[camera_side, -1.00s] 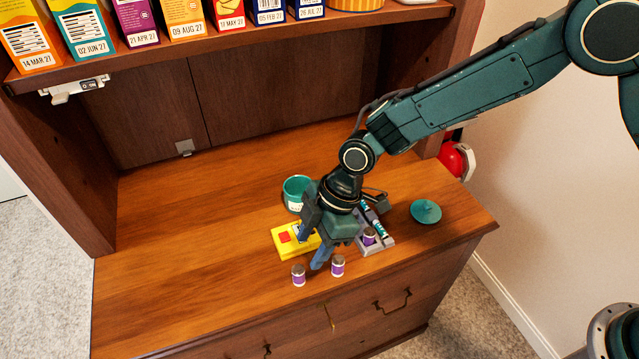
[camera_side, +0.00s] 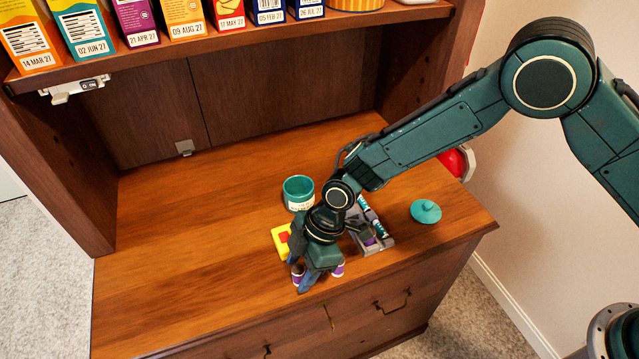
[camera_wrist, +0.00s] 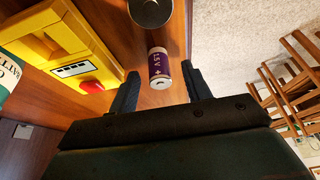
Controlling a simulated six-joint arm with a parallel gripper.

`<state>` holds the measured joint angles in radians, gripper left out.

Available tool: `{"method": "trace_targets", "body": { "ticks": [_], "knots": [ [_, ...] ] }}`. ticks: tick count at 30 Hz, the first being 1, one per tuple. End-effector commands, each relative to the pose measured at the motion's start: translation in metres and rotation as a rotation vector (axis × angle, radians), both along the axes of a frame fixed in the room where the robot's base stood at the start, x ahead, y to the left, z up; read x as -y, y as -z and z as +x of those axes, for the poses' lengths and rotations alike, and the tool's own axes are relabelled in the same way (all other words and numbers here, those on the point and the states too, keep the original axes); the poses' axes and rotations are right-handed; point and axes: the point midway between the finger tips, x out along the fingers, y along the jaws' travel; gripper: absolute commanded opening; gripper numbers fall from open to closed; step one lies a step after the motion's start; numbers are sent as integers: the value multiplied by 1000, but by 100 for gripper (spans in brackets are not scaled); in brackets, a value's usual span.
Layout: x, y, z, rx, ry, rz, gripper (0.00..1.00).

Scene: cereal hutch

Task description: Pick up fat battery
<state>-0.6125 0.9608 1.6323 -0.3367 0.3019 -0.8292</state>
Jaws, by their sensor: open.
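In the wrist view, a battery (camera_wrist: 159,68) marked 1.5V lies between the open fingers of my gripper (camera_wrist: 158,76), apart from both. A round grey metallic end (camera_wrist: 150,11) shows beyond it, cut by the top edge. A purple battery (camera_side: 369,241) sits in the grey tray.
A yellow box with a red button (camera_side: 282,241) is close behind my gripper. A grey tray (camera_side: 387,246), a teal jar (camera_side: 298,194) and a teal lid (camera_side: 426,211) stand nearby. The left of the desk (camera_side: 190,250) is clear. The front edge is close.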

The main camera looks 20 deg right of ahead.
Motion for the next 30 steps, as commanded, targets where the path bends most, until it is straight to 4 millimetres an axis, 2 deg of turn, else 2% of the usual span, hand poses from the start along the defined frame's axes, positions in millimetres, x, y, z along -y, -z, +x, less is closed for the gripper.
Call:
{"method": "trace_targets", "body": {
  "ticks": [6,21,22,29,30],
  "knots": [
    [-6,14,0,0,1,0,49],
    [-6,14,0,0,1,0,49],
    [-6,14,0,0,1,0,47],
    [-6,14,0,0,1,0,1],
    [-6,14,0,0,1,0,0]
  ]
}}
